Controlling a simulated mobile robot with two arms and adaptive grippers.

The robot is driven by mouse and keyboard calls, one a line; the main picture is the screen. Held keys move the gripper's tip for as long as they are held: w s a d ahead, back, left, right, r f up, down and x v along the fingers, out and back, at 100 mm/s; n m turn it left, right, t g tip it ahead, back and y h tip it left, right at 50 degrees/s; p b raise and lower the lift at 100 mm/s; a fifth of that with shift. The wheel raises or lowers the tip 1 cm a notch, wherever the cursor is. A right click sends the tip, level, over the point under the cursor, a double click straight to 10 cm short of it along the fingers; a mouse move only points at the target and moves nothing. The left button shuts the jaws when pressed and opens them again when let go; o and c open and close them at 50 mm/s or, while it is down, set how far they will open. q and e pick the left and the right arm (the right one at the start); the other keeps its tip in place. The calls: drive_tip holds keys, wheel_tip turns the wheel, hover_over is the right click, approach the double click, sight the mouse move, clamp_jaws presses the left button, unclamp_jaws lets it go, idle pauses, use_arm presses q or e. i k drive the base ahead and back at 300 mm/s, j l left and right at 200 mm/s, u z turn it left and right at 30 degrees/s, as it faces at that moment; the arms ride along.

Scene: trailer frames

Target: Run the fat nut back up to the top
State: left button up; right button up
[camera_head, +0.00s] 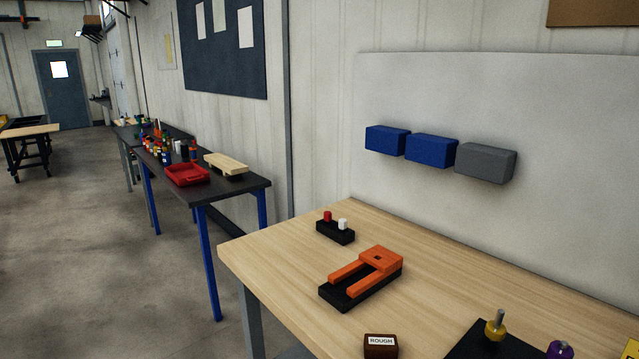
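At the lower right, a dark base plate (478,345) lies on the light wooden table and is cut off by the frame's lower edge. A yellow round nut-like piece (495,330) sits there with a grey upright rod (499,315) standing out above it. To its right is a purple round piece (559,350), also cut off at the bottom edge. I cannot tell which one is the fat nut, or how far down the rod the yellow piece sits. Neither of my grippers shows in this view.
The wooden table (290,258) also carries an orange-and-black fixture (345,270), a black block (335,233) with red and white pegs, and a brown block labelled ROUGH (380,346). A yellow item (633,343) shows at the right edge. Bare tabletop lies between them.

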sight(497, 334)
drive_tip(key=z, duration=1.05)
drive_tip(key=k+j+z, duration=0.1)
drive_tip(key=j, duration=0.1)
